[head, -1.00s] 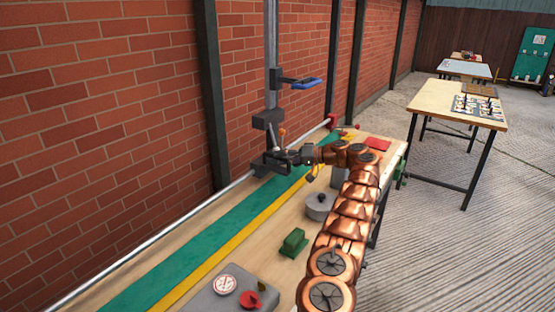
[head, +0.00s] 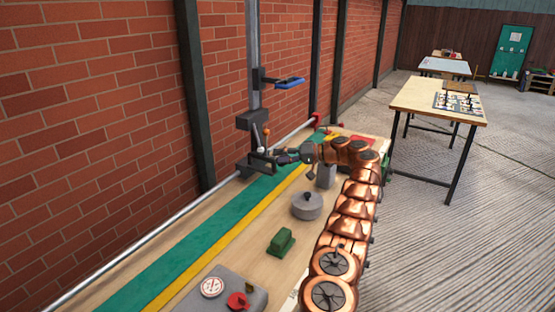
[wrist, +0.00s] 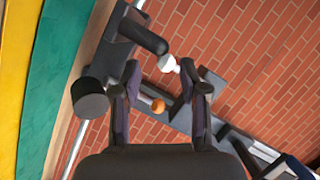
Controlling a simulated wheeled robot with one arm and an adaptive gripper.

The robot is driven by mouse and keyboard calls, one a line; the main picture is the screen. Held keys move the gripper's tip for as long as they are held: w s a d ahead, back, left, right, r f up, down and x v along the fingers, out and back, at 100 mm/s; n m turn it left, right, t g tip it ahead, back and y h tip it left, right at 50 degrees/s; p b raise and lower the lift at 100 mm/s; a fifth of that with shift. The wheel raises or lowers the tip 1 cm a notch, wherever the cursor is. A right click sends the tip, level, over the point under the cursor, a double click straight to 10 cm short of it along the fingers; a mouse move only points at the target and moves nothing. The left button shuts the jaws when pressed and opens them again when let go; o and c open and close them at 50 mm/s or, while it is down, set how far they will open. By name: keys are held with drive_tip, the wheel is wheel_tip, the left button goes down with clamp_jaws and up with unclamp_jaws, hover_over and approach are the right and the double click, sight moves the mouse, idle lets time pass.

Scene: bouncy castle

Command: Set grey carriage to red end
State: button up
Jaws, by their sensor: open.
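The grey carriage (head: 257,164) sits on the silver rail along the brick wall, with a tall grey mast rising from it. In the wrist view its dark body (wrist: 116,27) carries a stubby dark arm with a white knob (wrist: 167,64). An orange ball (wrist: 158,106) shows between my fingers. The red end (head: 317,117) of the rail is farther back, to the right of the carriage. My gripper (wrist: 158,88) is open beside the carriage, with the white knob just beyond and between its fingertips. Contact cannot be told.
A blue-topped bracket (head: 289,83) sticks out from the mast. Green and yellow strips run along the bench (head: 240,246). A grey lidded pot (head: 307,206), a green block (head: 281,241) and a grey box with a dial (head: 212,287) stand on it. A chess table (head: 415,96) is at right.

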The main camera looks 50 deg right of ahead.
sight(269, 161)
drive_tip(key=s+d+r+m+t+h+b, duration=0.15)
drive_tip(key=m+b, duration=0.25)
drive_tip(key=m, duration=0.5)
drive_tip(key=s+d+m+t+h+b, duration=0.1)
drive_tip(key=s+d+m+h+b, duration=0.15)
drive_tip(key=m, duration=0.55)
drive_tip(key=a+f+m+t+b, duration=0.25)
drive_tip(key=a+m+b, duration=0.35)
drive_tip(key=m, duration=0.7)
drive_tip(key=shift+g, duration=0.3)
drive_tip(key=shift+f+x, duration=0.2)
drive_tip(key=shift+x, duration=1.6)
drive_tip(key=shift+f+x, duration=0.2)
drive_tip(key=shift+x, duration=1.6)
drive_tip(key=shift+d, duration=0.15)
drive_tip(key=shift+c, duration=0.2)
clamp_jaws()
